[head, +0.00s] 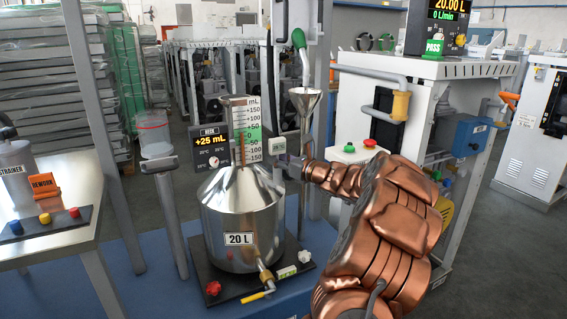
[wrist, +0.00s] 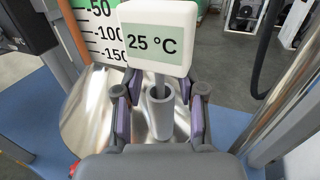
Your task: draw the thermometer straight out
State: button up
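The thermometer (wrist: 153,33) has a white square head reading 25 °C. In the head view its small pale head (head: 279,145) is beside the can's neck. Its thin stem goes down into an upright grey tube (wrist: 161,118). My gripper (wrist: 159,88) is open, with one finger on each side of the stem and tube, just under the head. Gaps show between the fingers and the tube. In the head view my gripper (head: 286,162) is small and partly hidden at the can's right shoulder. The steel 20 L can (head: 238,215) stands upright below.
A white mL scale (head: 253,128) and a "+25 mL" display (head: 211,143) stand close to the left of the thermometer. A steel funnel (head: 304,103) on a post is just right of it. A valve with a yellow lever (head: 257,296) is at the can's base.

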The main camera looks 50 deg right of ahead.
aim_at(277, 138)
jog(key=shift+w, duration=0.1)
jog(key=shift+c, duration=0.3)
grip_shut()
jog(key=shift+r, duration=0.15)
jog(key=shift+r+p, duration=5.2)
